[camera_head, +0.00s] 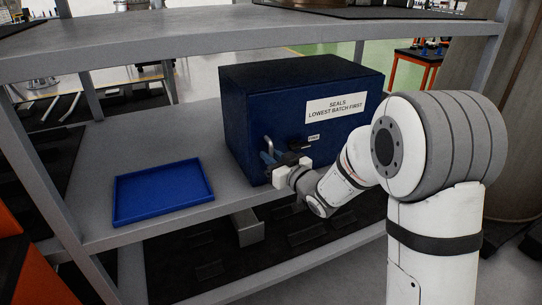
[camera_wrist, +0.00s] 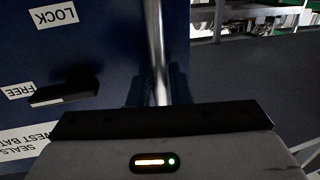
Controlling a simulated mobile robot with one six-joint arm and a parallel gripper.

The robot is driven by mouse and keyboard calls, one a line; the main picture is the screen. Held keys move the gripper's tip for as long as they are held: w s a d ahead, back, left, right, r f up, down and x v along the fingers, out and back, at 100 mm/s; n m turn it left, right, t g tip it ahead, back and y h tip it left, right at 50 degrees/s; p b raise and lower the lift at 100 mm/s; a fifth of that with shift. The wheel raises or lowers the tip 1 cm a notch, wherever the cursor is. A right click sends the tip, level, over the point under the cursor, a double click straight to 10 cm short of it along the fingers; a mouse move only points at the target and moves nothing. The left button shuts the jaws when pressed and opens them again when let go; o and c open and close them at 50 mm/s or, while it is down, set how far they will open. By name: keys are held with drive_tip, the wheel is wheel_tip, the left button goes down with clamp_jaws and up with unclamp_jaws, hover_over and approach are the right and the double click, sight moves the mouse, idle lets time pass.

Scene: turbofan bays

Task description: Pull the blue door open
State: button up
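The blue door (camera_head: 246,128) is the front of a dark blue cabinet on a grey shelf; it looks shut. It fills the left of the wrist view (camera_wrist: 95,55). A metal bar handle (camera_wrist: 157,50) stands out near the door's edge, seen at its lower front in the head view (camera_head: 268,150). A black latch lever (camera_wrist: 62,93) has one end beside the "FREE" label (camera_wrist: 18,91), away from the "LOCK" label (camera_wrist: 53,14). My gripper (camera_head: 284,160) is at the handle. Dark shapes flank the bar in the wrist view; whether the fingers touch it is unclear.
A shelf board (camera_head: 200,38) runs above the cabinet. A grey post (camera_head: 45,180) stands at the shelf's left. Bare shelf shows between tray and cabinet.

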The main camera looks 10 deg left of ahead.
drive_tip(key=shift+w+a, duration=0.15)
clamp_jaws()
idle(0.4)
